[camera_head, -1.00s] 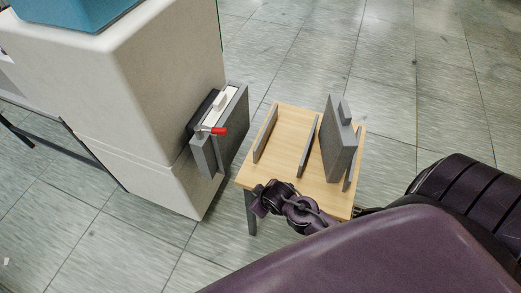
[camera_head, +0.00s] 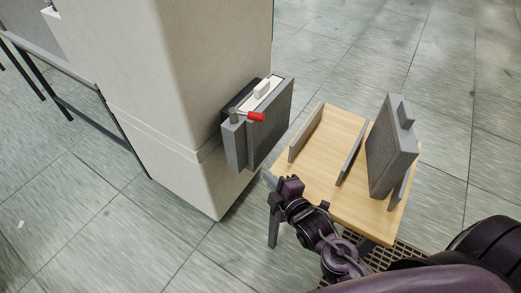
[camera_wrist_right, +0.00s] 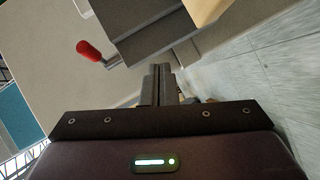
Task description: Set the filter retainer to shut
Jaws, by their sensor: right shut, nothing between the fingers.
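The filter retainer is a small lever with a red grip (camera_head: 256,117) at the near end of a grey filter housing (camera_head: 236,147) on the side of the pale machine. Its grip points right in the head view. Behind it, a white-topped filter with a small tab (camera_head: 262,88) sits in the housing. My right gripper (camera_head: 288,188) is shut and empty, below and right of the lever and apart from it, near the side table's left corner. In the right wrist view, the shut fingers (camera_wrist_right: 160,82) show below the red grip (camera_wrist_right: 88,50) and the grey housing (camera_wrist_right: 150,30). My left gripper is out of view.
A wooden side table (camera_head: 320,165) with grey upright dividers stands right of the machine (camera_head: 165,110). A grey filter block (camera_head: 390,155) stands on its right part. A gap of floor lies between table and machine. Open tiled floor (camera_head: 130,235) is at the front left.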

